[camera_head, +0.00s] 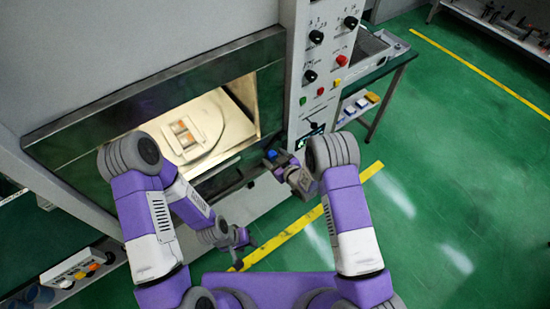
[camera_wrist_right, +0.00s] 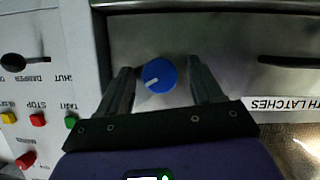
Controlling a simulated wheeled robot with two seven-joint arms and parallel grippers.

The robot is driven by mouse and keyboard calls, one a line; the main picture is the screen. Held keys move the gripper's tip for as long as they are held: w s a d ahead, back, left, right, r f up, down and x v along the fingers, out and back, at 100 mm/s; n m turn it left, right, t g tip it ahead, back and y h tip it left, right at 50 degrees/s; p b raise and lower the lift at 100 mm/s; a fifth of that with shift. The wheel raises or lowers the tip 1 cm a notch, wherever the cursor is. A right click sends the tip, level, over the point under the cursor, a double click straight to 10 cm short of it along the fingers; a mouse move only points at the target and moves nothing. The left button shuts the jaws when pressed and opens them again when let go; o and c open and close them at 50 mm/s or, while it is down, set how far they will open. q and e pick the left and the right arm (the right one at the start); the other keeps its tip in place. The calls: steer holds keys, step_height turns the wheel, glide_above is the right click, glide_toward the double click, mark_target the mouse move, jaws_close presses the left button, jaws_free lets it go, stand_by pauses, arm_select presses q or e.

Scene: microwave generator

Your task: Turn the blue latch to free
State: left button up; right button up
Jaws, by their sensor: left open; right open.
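The blue latch (camera_wrist_right: 159,75) is a round knob on the dark metal front in the right wrist view, its white mark pointing left and slightly down. It also shows in the head view (camera_head: 271,154) by the right side of the microwave opening. My right gripper (camera_wrist_right: 161,68) is open, one finger on each side of the knob, with gaps visible on both sides. In the head view my right gripper (camera_head: 276,162) is right at the latch. My left gripper (camera_head: 240,246) is open and empty, low in front of the machine.
The lit microwave chamber (camera_head: 240,95) stands open, holding a tray with small items (camera_head: 185,135). A control panel (camera_head: 322,60) with black knobs and coloured buttons is right of it. A label reading "LATCHES" (camera_wrist_right: 280,104) is right of the knob. Green floor lies clear at right.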

steer(key=shift+w+a, duration=0.1)
steer(key=c, duration=1.1)
steer(key=m+y+b, duration=0.1)
steer(key=b, duration=0.1)
steer(key=m+g+b, duration=0.1)
steer(key=b, duration=0.1)
steer(key=shift+w+d+f+m+y, duration=0.15)
steer(key=shift+d+f+m+y, duration=0.05)
steer(key=shift+m+y, duration=0.2)
steer(key=m+g+y+b, duration=0.1)
steer(key=m+b, duration=0.1)
steer(key=shift+m+y+b, duration=0.3)
steer(key=shift+b, duration=0.05)
steer(key=shift+o, duration=0.2)
steer(key=m+y+b, duration=0.2)
steer(key=m, duration=0.1)
steer(key=shift+m+g+b, duration=0.3)
steer(key=shift+m+b, duration=0.05)
steer(key=shift+m, duration=0.05)
steer(key=shift+m+y+b, duration=1)
steer(key=shift+m+b, duration=0.2)
steer(key=shift+m, duration=0.7)
